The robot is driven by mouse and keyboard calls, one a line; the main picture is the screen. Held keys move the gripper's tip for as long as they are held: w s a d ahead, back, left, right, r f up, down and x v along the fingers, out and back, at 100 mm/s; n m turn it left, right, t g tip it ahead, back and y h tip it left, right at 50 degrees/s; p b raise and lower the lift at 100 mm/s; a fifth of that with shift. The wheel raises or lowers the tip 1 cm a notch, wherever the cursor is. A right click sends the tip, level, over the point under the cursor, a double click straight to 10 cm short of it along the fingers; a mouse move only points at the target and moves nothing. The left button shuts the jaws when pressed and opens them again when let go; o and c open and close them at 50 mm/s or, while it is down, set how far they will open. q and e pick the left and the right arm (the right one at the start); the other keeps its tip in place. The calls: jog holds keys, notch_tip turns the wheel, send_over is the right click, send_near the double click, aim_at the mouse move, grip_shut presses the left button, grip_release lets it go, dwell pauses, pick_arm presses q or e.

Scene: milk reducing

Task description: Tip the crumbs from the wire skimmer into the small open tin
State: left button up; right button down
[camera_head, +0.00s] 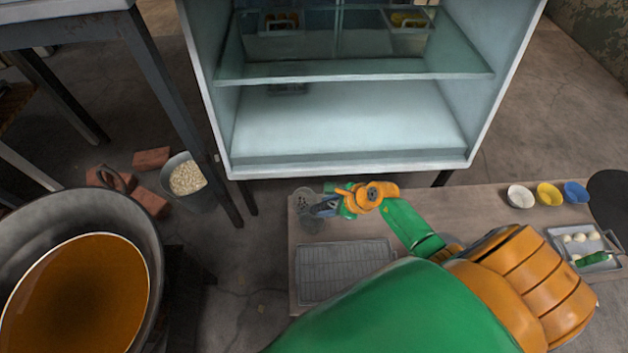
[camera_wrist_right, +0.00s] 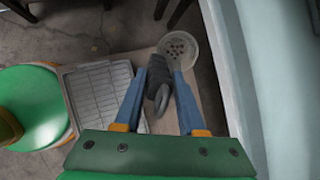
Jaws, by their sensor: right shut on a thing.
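My right gripper (camera_head: 328,207) is shut on a dark handle (camera_wrist_right: 155,85), which I take to be that of the wire skimmer. It is over the bench's back left corner. A round, pale-rimmed shape with several reddish-brown crumbs (camera_wrist_right: 177,48) lies just past the fingertips in the right wrist view. In the head view, a grey see-through round shape with dark specks (camera_head: 305,198) is left of the fingertips, and a second round grey shape adjoins it below. I cannot tell clearly which is skimmer and which is tin. My left gripper is out of view.
A wire rack in a tray (camera_head: 343,270) lies on the bench (camera_head: 450,200). White (camera_head: 520,196), yellow (camera_head: 549,194) and blue (camera_head: 577,192) bowls stand at the right, near a tray with white balls (camera_head: 586,240). A glass-shelved cabinet (camera_head: 345,155) stands behind. A large oil pan (camera_head: 150,250) is at left.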

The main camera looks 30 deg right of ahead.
pick_arm(q)
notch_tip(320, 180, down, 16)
jog(key=b, duration=1.5)
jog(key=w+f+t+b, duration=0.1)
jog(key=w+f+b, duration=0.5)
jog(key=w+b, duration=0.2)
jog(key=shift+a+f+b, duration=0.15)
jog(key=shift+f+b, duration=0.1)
jog(key=shift+b, duration=0.6)
pick_arm(e)
jog(key=s+d+f+t+y, duration=0.4)
jog(key=s+d+f+t, duration=0.1)
jog(key=s+f+t, duration=0.1)
jog(key=shift+s+d+f+t+y, duration=0.3)
jog(key=shift+s+f+y, duration=0.1)
jog(key=shift+s+f, duration=0.4)
